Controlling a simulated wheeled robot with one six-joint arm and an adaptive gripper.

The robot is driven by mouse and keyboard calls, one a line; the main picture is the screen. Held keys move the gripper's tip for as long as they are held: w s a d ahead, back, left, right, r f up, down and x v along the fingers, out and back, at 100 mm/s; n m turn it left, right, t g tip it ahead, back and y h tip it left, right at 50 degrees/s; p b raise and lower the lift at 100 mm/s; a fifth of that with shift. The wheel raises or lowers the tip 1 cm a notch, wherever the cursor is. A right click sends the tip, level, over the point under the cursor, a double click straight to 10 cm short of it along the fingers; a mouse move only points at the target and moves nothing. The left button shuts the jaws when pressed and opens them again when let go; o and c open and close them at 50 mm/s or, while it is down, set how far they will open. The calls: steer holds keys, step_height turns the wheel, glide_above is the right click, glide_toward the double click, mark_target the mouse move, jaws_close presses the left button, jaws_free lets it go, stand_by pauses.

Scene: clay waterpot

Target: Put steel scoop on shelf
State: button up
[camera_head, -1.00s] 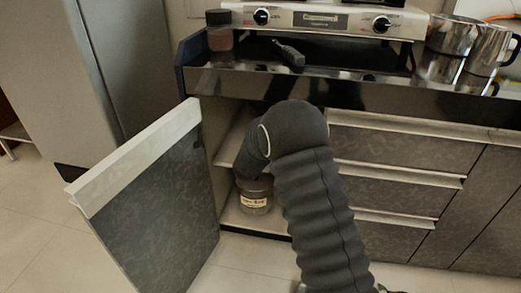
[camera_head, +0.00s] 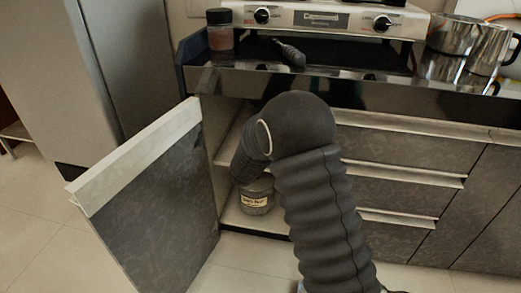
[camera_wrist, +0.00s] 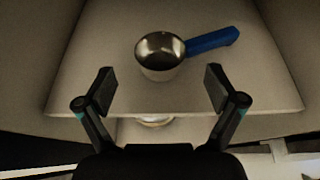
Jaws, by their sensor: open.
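A steel scoop (camera_wrist: 160,56) with a blue handle (camera_wrist: 213,40) lies on a pale shelf (camera_wrist: 80,92) inside the cabinet, in the wrist view. Its bowl faces up and its handle points right. My gripper (camera_wrist: 160,85) is open, its two fingers apart on either side of the near edge of the scoop's bowl, and nothing is held. In the head view my arm reaches into the open cabinet; it hides the scoop and my gripper there. A bit of the shelf (camera_head: 233,138) shows beside the arm.
A labelled jar (camera_head: 256,197) stands on the cabinet floor below the shelf. The open cabinet door (camera_head: 150,205) stands to the left. Drawers (camera_head: 400,180) are to the right. The counter above holds a dark-lidded jar (camera_head: 220,32), a dark-handled tool (camera_head: 290,53) and steel pots (camera_head: 455,35).

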steer(key=v, duration=0.7)
steer(key=s+d+r+m+g+h, duration=0.3)
steer(key=s+d+r+m, duration=0.5)
steer(key=d, duration=0.3)
steer(key=s+d+r+m+g+h, duration=0.25)
steer(key=s+d+r+m, duration=0.35)
steer(key=s+d+m, duration=0.4)
steer(key=s+a+r+m+g+y, duration=0.1)
steer(key=s+a+m+g+y, duration=0.1)
steer(key=s+m+y, duration=0.6)
steer(key=s+m, duration=0.7)
steer(key=s, duration=0.6)
steer(key=shift+m, duration=0.4)
steer(key=shift+r, duration=0.15)
